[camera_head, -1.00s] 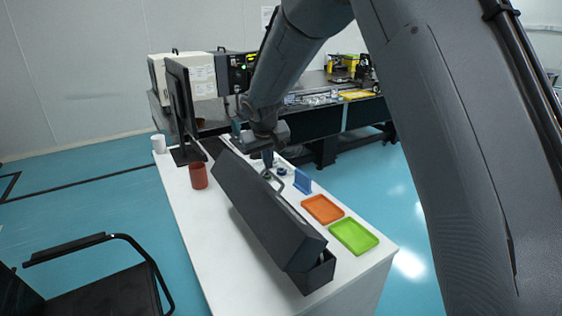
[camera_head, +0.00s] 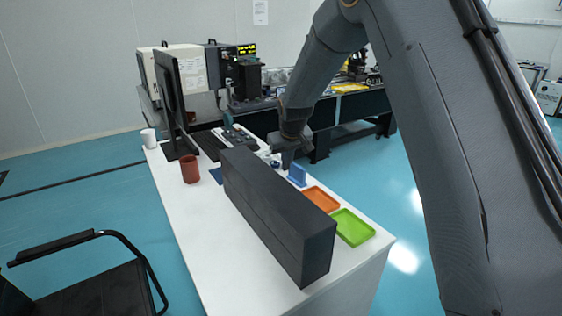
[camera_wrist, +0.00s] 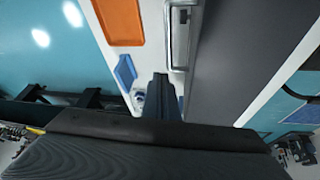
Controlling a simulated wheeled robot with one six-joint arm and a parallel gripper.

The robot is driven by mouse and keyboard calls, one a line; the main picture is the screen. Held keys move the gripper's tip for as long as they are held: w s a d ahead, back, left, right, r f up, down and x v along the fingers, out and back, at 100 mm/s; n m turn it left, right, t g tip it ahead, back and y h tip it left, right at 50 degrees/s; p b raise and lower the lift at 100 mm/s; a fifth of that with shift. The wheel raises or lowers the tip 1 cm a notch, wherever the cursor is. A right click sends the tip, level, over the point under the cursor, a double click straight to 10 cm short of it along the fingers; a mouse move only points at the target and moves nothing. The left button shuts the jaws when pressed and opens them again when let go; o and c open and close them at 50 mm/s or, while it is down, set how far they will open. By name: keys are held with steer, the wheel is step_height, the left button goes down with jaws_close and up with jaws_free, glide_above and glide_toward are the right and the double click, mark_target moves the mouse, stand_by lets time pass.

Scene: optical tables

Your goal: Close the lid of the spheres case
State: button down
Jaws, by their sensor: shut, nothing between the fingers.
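The long black spheres case (camera_head: 275,215) stands on the white table. Its lid (camera_head: 285,190) looks down on the base, with a thin seam along the side; any small gap at the far side is hidden. In the wrist view the dark case top (camera_wrist: 235,60) is at the right, with a metal handle (camera_wrist: 181,38) on its side. My gripper (camera_wrist: 164,82) is shut and empty, beside the case near the handle; I cannot tell whether it touches. In the head view, my wrist is behind the case and the fingertips are hidden.
On the white table (camera_head: 195,235), an orange tray (camera_head: 321,199), a green tray (camera_head: 352,228) and a blue stand (camera_head: 298,175) sit right of the case. A red cup (camera_head: 190,169) and a monitor (camera_head: 167,100) are left and behind. The table's front left is clear.

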steer(key=shift+w+d+f+m+g+y+b, duration=0.1)
steer(key=shift+w+d+f+g+y+b, duration=0.1)
steer(key=shift+d+f+g+y+b, duration=0.45)
steer(key=shift+w+d+f+m+t+y+b, duration=0.1)
steer(key=shift+w+f+y+b, duration=0.2)
steer(key=shift+f, duration=0.6)
steer(key=shift+w+d+f+m+g+y+b, duration=0.15)
steer(key=shift+d+f+g+y+b, duration=0.2)
steer(key=shift+f+b, duration=0.35)
steer(key=shift+f, duration=0.15)
steer(key=w+d+r+b, duration=0.1)
steer(key=w+d+r, duration=0.1)
steer(key=d+r, duration=0.65)
steer(key=s+d+f+m+g+h, duration=0.1)
steer(key=s+f, duration=0.1)
steer(key=s, duration=1.2)
steer(key=s+d+f+m+h, duration=0.1)
steer(key=s+d+f, duration=0.1)
steer(key=s, duration=1.2)
steer(key=s+d+f+m+g+h, duration=0.1)
steer(key=s+f, duration=0.3)
steer(key=s, duration=1)
steer(key=shift+d+f+g, duration=0.2)
steer(key=shift+d+g, duration=0.1)
steer(key=shift+d, duration=0.15)
steer(key=shift+s+d+m, duration=0.1)
steer(key=shift+s+m, duration=0.05)
steer(key=shift+m, duration=0.1)
